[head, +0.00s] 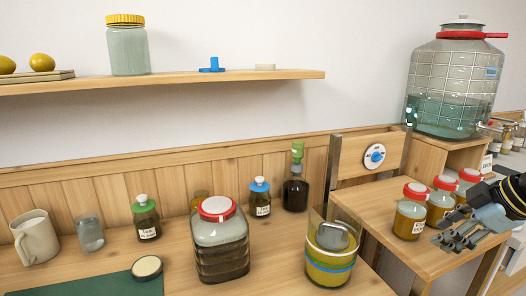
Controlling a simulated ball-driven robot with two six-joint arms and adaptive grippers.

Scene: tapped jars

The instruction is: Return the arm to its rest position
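My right gripper (453,229) comes in from the right edge, with dark grey fingers pointing left. It is over the right part of the wooden side table (375,203), beside several small jars with red lids. Its fingers look spread apart, with nothing visible between them. The nearest red-lidded jar (410,213) stands just left of the fingertips. A second red-lidded jar (440,200) stands behind, partly close to the gripper. The gap between fingers and jars is hard to judge. My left gripper is out of view.
A large tapped glass jar (455,85) stands on a wooden stand at the back right. The main counter holds a red-lidded square jar (220,245), a banded clear container (330,262), a mug (35,238) and small bottles. A shelf (180,80) runs above.

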